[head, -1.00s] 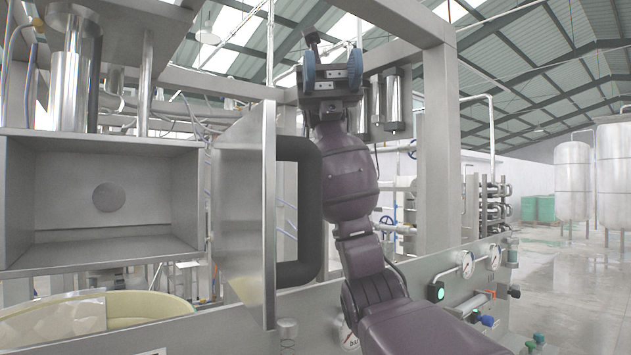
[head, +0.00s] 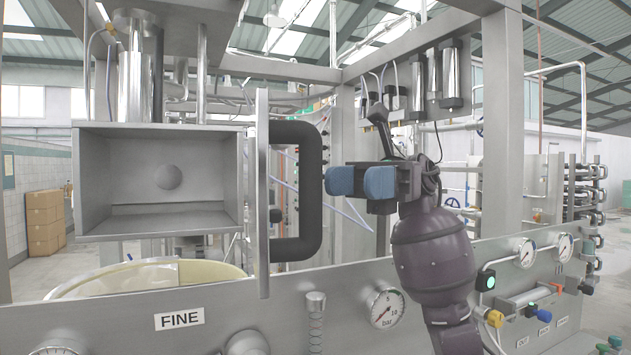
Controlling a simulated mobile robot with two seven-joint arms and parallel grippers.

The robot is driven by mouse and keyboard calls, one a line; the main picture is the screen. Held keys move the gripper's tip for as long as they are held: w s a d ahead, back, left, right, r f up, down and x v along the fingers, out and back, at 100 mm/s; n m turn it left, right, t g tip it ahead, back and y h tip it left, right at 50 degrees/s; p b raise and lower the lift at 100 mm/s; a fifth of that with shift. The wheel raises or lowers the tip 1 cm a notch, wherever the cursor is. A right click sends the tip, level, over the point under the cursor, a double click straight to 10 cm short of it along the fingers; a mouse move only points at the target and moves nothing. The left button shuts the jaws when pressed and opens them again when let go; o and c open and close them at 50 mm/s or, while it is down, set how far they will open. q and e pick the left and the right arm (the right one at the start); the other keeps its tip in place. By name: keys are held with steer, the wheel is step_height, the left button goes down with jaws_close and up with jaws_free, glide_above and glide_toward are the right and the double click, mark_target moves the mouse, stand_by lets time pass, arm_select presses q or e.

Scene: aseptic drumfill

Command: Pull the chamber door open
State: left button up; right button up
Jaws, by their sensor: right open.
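The chamber (head: 168,177) is a grey metal box at the left, with its front open and a round disc on its back wall. Its door (head: 262,195) stands swung out at the chamber's right side and shows almost edge-on. A thick black handle (head: 311,195) is fixed to the door's right face. My right gripper (head: 355,181) is just right of the handle's upright bar, at about its mid-height, with blue finger pads directed left. It is open and empty; no grip on the handle shows. My left gripper is not in view.
A cream-coloured drum (head: 150,277) stands below the chamber. A frame post (head: 510,130) rises behind my right arm. Cardboard boxes (head: 42,220) stand far left.

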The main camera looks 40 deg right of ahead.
mark_target(316, 183)
steer(key=a, duration=0.2)
steer(key=s+a+p, duration=0.1)
steer(key=a, duration=0.4)
steer(key=shift+s+a+r, duration=0.1)
steer(key=shift+s+a, duration=0.35)
steer(key=shift+a, duration=0.35)
steer(key=shift+c, duration=0.6)
jaws_close()
